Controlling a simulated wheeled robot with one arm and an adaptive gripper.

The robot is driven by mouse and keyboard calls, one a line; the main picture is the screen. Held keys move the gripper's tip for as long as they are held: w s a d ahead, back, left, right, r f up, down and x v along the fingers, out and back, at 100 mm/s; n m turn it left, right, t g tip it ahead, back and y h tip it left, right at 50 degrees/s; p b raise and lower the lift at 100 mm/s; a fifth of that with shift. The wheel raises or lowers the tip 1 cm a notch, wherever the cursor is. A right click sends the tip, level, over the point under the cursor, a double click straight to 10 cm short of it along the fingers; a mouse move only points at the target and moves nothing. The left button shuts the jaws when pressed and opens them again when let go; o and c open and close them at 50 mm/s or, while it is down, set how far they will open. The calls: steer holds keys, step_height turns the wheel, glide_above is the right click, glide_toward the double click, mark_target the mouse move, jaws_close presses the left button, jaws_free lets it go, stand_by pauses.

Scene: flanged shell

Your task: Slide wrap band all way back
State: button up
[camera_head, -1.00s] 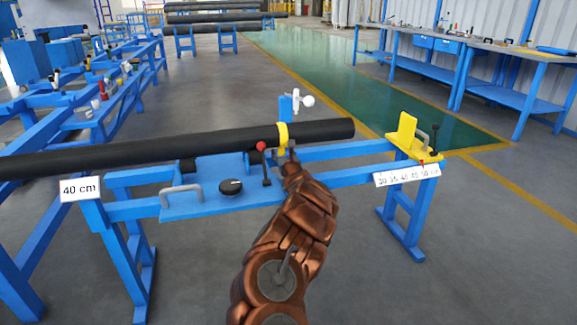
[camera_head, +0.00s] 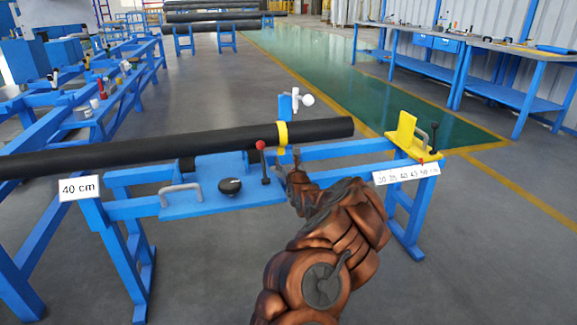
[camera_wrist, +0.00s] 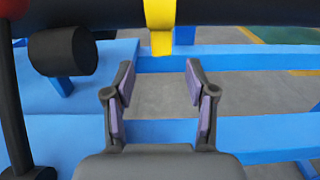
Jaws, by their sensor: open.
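The yellow wrap band (camera_head: 282,136) sits around the black pipe (camera_head: 215,140), a little left of the pipe's right end. It also shows at the top of the wrist view (camera_wrist: 160,28), with a tab hanging below the pipe. My gripper (camera_head: 292,160) is just below and in front of the band, apart from it. In the wrist view my gripper (camera_wrist: 160,85) is open and empty, its two purple-padded fingers spread, with the band's tab beyond and between them.
A red-knobbed lever (camera_head: 263,160) stands close left of the band. A black dial (camera_head: 230,186) and a grey handle (camera_head: 180,196) are on the blue plate. A yellow stop (camera_head: 405,135) stands at the bench's right end, above a number scale (camera_head: 407,174). A "40 cm" sign (camera_head: 79,188) is at left.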

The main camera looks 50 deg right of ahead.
steer(key=shift+v, duration=1.25)
steer(key=shift+s, duration=0.1)
